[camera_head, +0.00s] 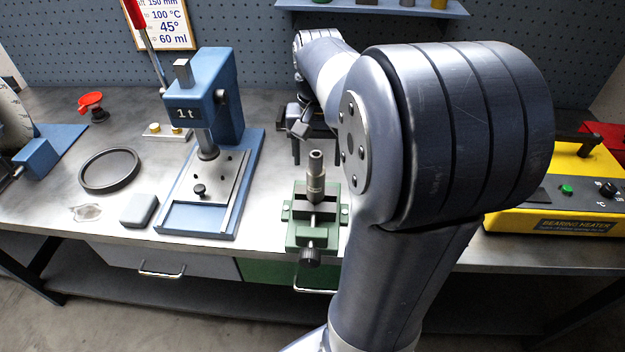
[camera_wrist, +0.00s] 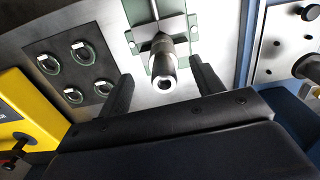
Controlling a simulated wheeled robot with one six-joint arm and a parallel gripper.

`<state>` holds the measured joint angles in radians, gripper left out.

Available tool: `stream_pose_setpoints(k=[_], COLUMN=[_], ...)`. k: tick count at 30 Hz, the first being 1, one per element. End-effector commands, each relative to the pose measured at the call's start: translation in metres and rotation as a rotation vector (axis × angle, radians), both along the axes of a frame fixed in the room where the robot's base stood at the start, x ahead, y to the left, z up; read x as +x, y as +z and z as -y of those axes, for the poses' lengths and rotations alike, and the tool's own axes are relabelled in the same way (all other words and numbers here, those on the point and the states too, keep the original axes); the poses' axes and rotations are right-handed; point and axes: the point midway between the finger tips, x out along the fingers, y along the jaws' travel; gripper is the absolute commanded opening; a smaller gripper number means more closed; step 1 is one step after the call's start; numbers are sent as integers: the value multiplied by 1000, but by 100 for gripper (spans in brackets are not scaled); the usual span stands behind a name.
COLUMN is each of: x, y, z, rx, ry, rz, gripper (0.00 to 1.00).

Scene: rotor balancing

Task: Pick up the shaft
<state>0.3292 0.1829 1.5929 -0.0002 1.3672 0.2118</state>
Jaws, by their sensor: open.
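The shaft (camera_head: 316,178) is a stepped grey metal cylinder. It stands upright in a green vise (camera_head: 298,238) near the front of the bench. In the wrist view the shaft (camera_wrist: 165,68) is seen nearly end-on, with a hole in its end, and the green vise (camera_wrist: 141,34) is behind it. My gripper (camera_wrist: 161,72) is open. Its two black fingers appear on either side of the shaft, apart from it. In the head view my gripper (camera_head: 312,150) is behind the shaft, partly hidden by my arm.
A blue press (camera_head: 218,100) stands left of the vise. A yellow bearing heater (camera_head: 555,195) is at the right. A dark mat (camera_wrist: 99,97) with several rings lies beside the vise.

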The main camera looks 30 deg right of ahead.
Motion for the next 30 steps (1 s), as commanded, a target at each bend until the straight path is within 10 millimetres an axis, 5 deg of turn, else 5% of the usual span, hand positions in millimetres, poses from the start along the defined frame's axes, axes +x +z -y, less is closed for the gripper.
stream_pose_setpoints(k=[12, 21, 30], x=[8, 9, 9], y=[-49, -55, -54], z=[1, 1, 1], rx=[1, 0, 0], ry=[0, 0, 0], rz=[-1, 2, 1], gripper=[63, 63, 39])
